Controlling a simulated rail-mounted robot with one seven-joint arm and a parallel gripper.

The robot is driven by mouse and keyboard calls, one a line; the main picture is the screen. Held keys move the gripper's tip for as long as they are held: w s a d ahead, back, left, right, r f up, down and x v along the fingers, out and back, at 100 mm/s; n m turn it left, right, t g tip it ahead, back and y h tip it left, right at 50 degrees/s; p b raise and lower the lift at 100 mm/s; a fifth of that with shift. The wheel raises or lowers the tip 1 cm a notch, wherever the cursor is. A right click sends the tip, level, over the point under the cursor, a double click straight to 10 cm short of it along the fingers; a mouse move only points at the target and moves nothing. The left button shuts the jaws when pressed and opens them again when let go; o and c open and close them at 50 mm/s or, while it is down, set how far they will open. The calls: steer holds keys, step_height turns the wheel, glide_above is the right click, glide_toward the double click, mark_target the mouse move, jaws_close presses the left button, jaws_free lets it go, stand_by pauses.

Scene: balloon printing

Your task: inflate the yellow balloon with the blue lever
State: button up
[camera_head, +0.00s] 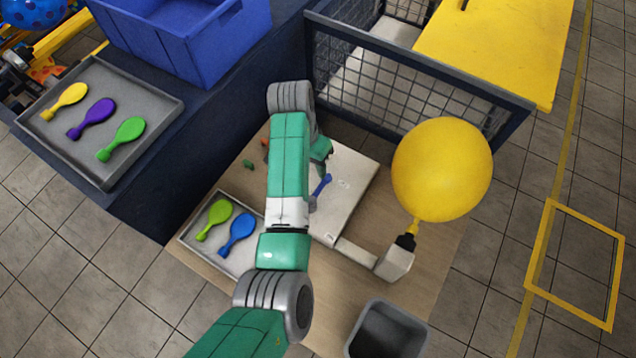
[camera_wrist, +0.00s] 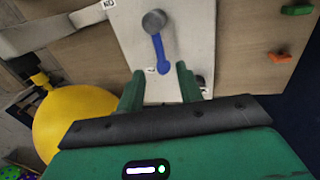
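The yellow balloon (camera_head: 442,168) is large and round, seated on the black nozzle (camera_head: 405,242) at the right of the white machine; it also shows at the left of the wrist view (camera_wrist: 72,122). The blue lever (camera_wrist: 160,52) runs from a grey round pivot on the white panel, its end pointing toward my gripper. It also shows in the head view (camera_head: 322,185). My gripper (camera_wrist: 160,88) is open, its two green fingers apart, with the lever's end just ahead of the gap between them. Nothing is held. My arm partly hides the gripper in the head view.
A tray (camera_head: 184,240) with a green and a blue balloon lies left of my arm. A grey bin (camera_head: 388,330) stands at the front. Another tray (camera_head: 165,125) holds several flat balloons beside a blue crate (camera_head: 190,45). A mesh fence (camera_head: 375,85) stands behind the machine.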

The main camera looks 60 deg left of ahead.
mark_target(319, 187)
steer(key=f, duration=0.2)
steer(key=d+f, duration=0.1)
steer(key=f, duration=0.4)
steer(key=shift+w+d+f+b, duration=0.25)
steer(key=shift+w+b, duration=0.05)
steer(key=shift+w, duration=0.05)
steer(key=shift+c, duration=0.5)
jaws_close()
